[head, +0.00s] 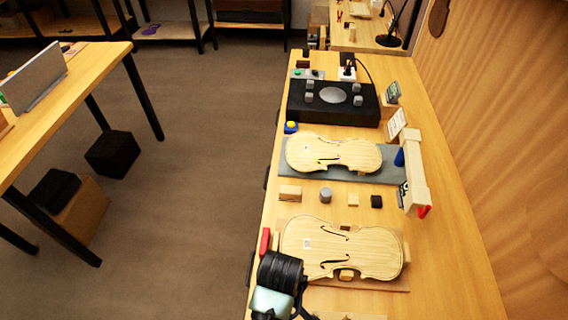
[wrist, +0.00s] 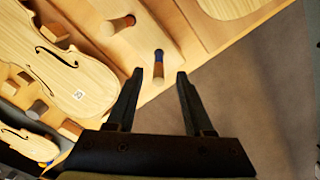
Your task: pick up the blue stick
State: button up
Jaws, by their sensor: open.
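In the wrist view, a short wooden stick with a blue band (wrist: 158,55) sits near the bench's edge. It appears just beyond and between the tips of my gripper (wrist: 158,74). My gripper's two dark fingers are spread, with nothing held between them. The stick looks apart from both fingers; the exact gap is hard to judge. A similar stick with a brown-red end (wrist: 128,20) is up and left of it. In the head view my arm covers the near left bench edge, and I cannot make out this stick there.
A violin plate (head: 345,250) lies near my arm, with another plate (head: 333,153) on a grey mat beyond. A red object (head: 265,242) is at the bench's left edge. A blue upright piece (head: 399,157) stands by a wooden block. Open floor (wrist: 260,90) lies beyond the edge.

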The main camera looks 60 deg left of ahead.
jog(key=shift+w+d+f+p, duration=0.1)
jog(key=shift+f+p, duration=0.15)
jog(key=shift+f, duration=0.6)
jog(key=shift+s+d+f+p, duration=0.1)
jog(key=shift+f+p, duration=0.1)
jog(key=shift+f, duration=0.7)
jog(key=shift+w+d+f+p, duration=0.1)
jog(key=shift+f+p, duration=0.15)
jog(key=shift+f, duration=0.6)
jog(key=shift+c, duration=0.2)
grip_shut()
